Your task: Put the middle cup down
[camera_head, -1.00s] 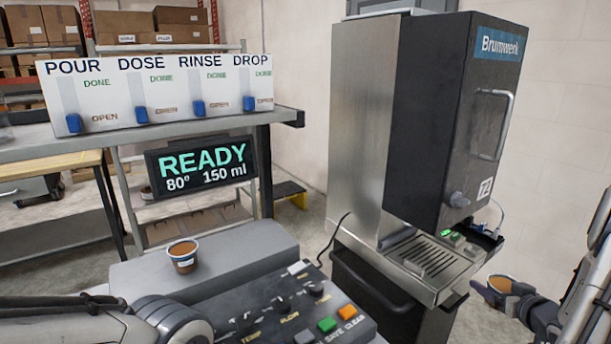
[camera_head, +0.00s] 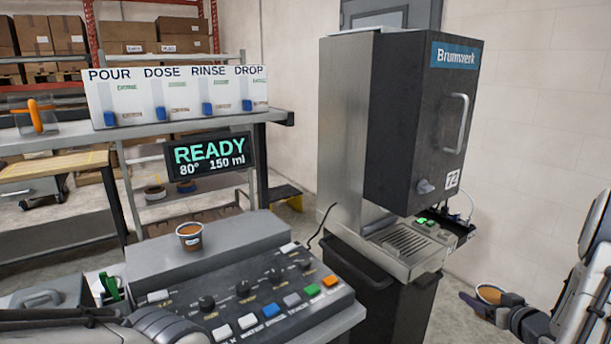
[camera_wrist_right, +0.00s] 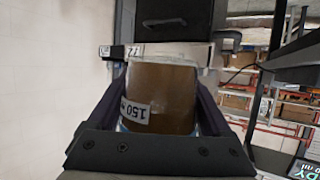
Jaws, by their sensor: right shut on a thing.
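My right gripper (camera_head: 487,303) is shut on a cup (camera_head: 490,292) with brown contents, at the lower right of the head view. The cup is in the air, to the right of and apart from the coffee machine. In the right wrist view the same cup (camera_wrist_right: 172,92) fills the space between the fingers (camera_wrist_right: 160,112), and a white label reading 150 shows on it. A second cup (camera_head: 190,242), white with brown contents, stands upright on the grey ledge behind the control panel. My left arm shows at the lower left; its gripper is out of view.
The Brumwerk machine (camera_head: 412,120) has a slatted drip tray (camera_head: 408,240) that is bare. The control panel (camera_head: 255,295) has several knobs and buttons. A screen (camera_head: 210,157) reads READY. A board with several blue sliders (camera_head: 180,98) stands on the rear shelf.

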